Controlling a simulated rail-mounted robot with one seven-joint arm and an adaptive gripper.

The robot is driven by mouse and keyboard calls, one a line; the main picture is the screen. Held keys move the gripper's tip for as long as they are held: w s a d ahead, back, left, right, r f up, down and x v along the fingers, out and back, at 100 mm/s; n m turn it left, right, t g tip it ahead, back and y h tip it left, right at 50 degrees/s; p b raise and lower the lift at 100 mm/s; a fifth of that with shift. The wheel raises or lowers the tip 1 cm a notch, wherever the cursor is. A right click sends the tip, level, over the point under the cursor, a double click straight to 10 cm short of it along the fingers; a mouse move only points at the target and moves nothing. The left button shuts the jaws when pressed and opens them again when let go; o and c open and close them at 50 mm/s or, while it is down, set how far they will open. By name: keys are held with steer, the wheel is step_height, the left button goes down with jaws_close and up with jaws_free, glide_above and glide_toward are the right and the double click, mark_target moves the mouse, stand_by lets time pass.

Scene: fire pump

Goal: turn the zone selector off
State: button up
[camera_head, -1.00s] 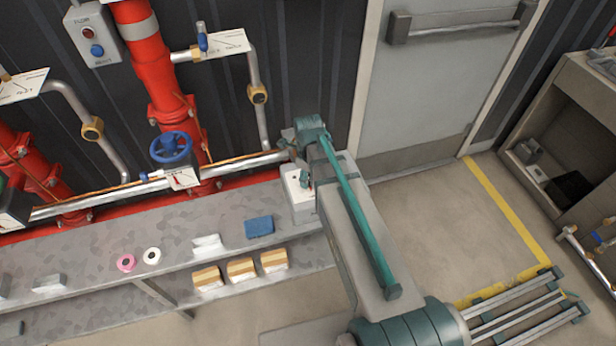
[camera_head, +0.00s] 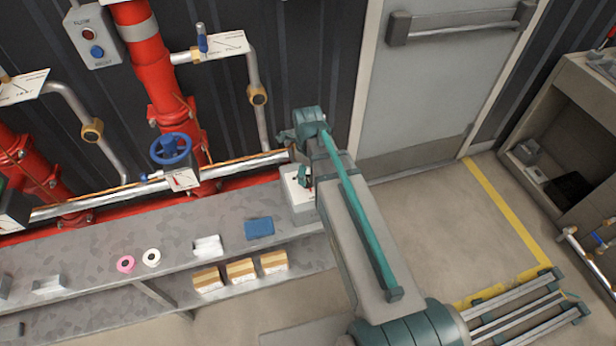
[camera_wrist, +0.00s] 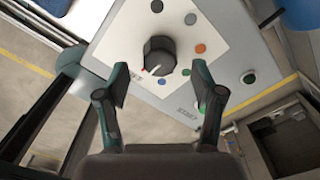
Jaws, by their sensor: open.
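The zone selector (camera_wrist: 158,58) is a dark round knob with a white and red pointer mark, on a white plate of a grey box in the wrist view. Its pointer aims to the lower left of that picture. My gripper (camera_wrist: 160,84) is open, with one finger on each side below the knob and space between fingers and knob. In the head view the white selector box (camera_head: 300,190) stands at the right end of the shelf, and my arm partly hides it. My gripper is at the box there, with its fingers hard to make out.
Small coloured discs, such as an orange one (camera_wrist: 200,48) and a green one (camera_wrist: 190,106), surround the knob. A blue sponge-like block (camera_head: 259,228) lies left of the box. A silver pipe (camera_head: 110,197) runs behind. The floor before the grey door (camera_head: 430,80) is clear.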

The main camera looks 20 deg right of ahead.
mark_target(308, 178)
step_height(308, 178, up, 9)
stand_by(0.4)
steer(key=shift+f, duration=0.1)
